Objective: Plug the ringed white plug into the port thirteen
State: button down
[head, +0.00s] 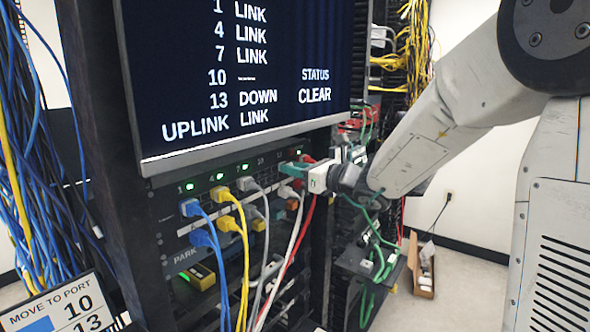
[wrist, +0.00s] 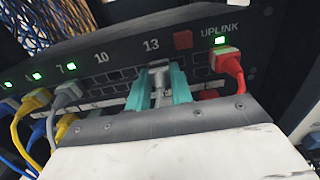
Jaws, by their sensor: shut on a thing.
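My gripper (wrist: 163,86) has two teal fingers. They are closed around a pale grey-white plug (wrist: 158,84) directly below the label 13, at the face of the switch panel (wrist: 115,75). The port thirteen opening is hidden behind the plug and fingers. I cannot tell whether the plug is seated in it, and no ring is clear. In the head view my gripper (head: 293,168) reaches the right part of the panel, with a white cable (head: 296,232) hanging below it. The screen (head: 240,70) reads 13 DOWN and STATUS CLEAR.
A red plug (wrist: 230,68) sits in UPLINK, close to the right finger. Blue, yellow (wrist: 38,98) and grey (wrist: 66,92) plugs fill ports to the left; the area under 10 shows no plug. A PARK panel (head: 186,256) and hanging cables lie below.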

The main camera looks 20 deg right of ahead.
jog(key=shift+r, duration=0.1)
jog(key=c, duration=1.2)
grip_release()
jog(key=shift+o, duration=0.2)
jog(key=v, duration=0.8)
